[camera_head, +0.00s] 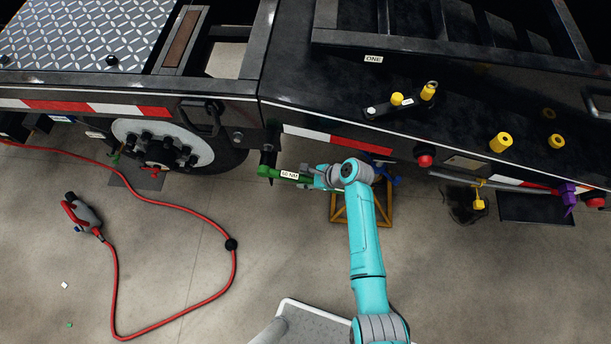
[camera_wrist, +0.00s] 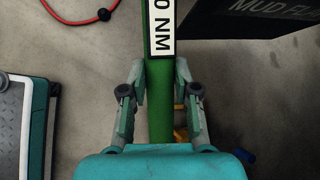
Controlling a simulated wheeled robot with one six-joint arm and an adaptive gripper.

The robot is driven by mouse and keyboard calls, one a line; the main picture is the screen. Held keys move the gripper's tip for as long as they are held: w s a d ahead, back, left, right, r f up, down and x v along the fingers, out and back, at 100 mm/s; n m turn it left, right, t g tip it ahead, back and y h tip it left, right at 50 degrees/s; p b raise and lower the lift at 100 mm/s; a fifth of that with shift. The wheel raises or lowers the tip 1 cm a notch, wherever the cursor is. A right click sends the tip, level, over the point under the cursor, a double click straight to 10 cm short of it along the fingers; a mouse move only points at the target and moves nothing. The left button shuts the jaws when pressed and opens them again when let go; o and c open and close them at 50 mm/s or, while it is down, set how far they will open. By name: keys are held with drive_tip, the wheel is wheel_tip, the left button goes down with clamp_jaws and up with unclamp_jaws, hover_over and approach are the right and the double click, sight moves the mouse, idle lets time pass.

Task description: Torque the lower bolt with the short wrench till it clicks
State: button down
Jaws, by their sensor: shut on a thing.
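My gripper (camera_head: 322,178) is shut on the handle of a green wrench with a white label ending in "NM" (camera_head: 275,173). In the wrist view, the wrench (camera_wrist: 159,115) runs up between the two fingers of my gripper (camera_wrist: 159,80). In the head view, the wrench points left, its head end beside a dark hanging part under the trailer edge. I cannot make out the lower bolt or whether the wrench is seated on it.
A dark flap marked "MUD FL" (camera_wrist: 265,20) is close on the right in the wrist view. A yellow stand (camera_head: 345,215) is behind my arm. A wheel (camera_head: 165,147) is to the left. A red hose (camera_head: 200,208) lies on the floor.

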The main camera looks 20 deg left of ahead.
drive_tip(key=shift+s+d, duration=0.2)
drive_tip(key=shift+s, duration=0.5)
drive_tip(key=shift+s+d, duration=0.15)
drive_tip(key=shift+s, duration=0.5)
